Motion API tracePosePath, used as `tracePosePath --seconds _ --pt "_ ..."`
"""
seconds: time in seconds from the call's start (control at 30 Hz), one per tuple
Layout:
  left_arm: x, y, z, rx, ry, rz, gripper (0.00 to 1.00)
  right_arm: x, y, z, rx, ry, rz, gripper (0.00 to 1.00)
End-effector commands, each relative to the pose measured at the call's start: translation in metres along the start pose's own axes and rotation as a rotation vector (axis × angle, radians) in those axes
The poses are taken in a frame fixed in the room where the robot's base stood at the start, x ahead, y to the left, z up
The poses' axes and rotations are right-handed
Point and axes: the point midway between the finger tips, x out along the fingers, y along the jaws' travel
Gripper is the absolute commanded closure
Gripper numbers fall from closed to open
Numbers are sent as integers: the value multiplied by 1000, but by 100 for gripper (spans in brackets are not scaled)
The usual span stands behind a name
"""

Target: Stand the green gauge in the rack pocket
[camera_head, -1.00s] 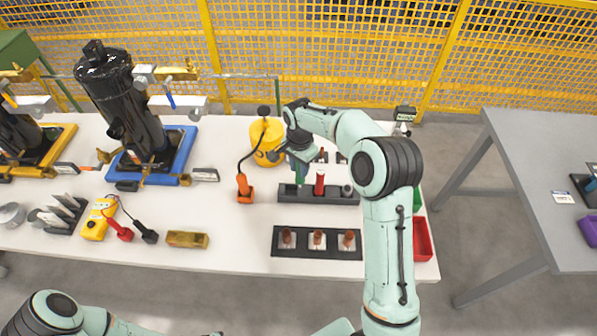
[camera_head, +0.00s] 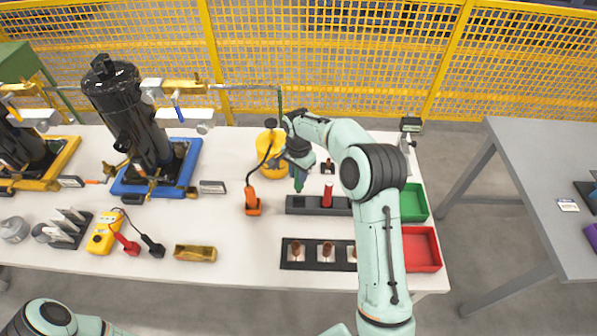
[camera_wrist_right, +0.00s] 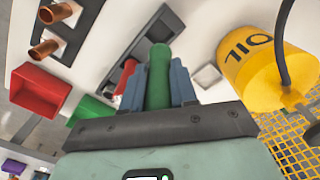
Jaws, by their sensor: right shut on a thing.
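The green gauge (camera_head: 299,184) is held roughly upright by my right gripper (camera_head: 298,168), above the left end of the dark rack (camera_head: 311,210). Its lower end shows just at the rack's back edge; I cannot tell the gap in height. In the right wrist view the green gauge (camera_wrist_right: 159,75) stands between the two blue-grey fingers, which are shut on it. A red gauge (camera_head: 327,194) stands in the rack's middle. My right forearm hides the rack's right end. My left gripper is out of view.
A yellow oil can (camera_head: 272,150) stands behind the rack, close to the gripper. An orange tool (camera_head: 252,200) with a black cord is left of the rack. A dark holder (camera_head: 291,264) with copper pieces lies in front. Green (camera_head: 413,202) and red (camera_head: 422,249) trays are at right.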

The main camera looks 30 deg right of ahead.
Motion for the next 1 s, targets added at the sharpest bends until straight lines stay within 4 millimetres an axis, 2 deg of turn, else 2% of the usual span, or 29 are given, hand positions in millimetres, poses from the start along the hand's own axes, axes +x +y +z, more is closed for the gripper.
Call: tracePosePath --seconds 0.7,1.0 --pt "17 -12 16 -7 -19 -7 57 60 1 1 0 -1 2 100" --pt "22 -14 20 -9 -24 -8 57 80 1 0 0 -1 1 100"
